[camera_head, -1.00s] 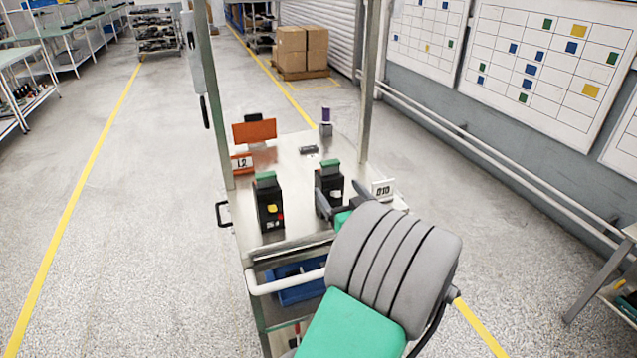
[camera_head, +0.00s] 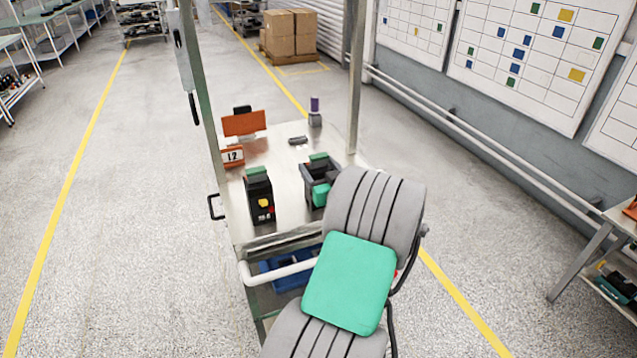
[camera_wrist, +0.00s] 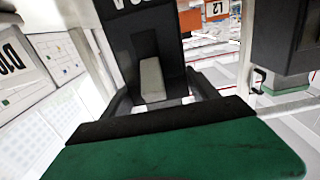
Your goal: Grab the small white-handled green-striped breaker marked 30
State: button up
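The black breaker with a green stripe (camera_head: 318,158) across its top stands at the right on the metal cart top. In the wrist view its white handle (camera_wrist: 152,80) faces me and its wide green stripe (camera_wrist: 185,150) fills the bottom; its number is cut off. My gripper (camera_head: 320,180) is at this breaker, with dark fingers along both sides of its body. Whether the fingers press on it cannot be told. My gripper's green part and arm hide the breaker's lower front in the head view.
A second black breaker (camera_head: 259,195) with a yellow handle and green top stands to the left. Cart posts (camera_head: 356,75) rise on both sides. A white rail (camera_head: 280,270) runs along the front.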

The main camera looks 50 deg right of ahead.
grip_shut()
dwell(0.5)
jog(key=shift+r, duration=0.1)
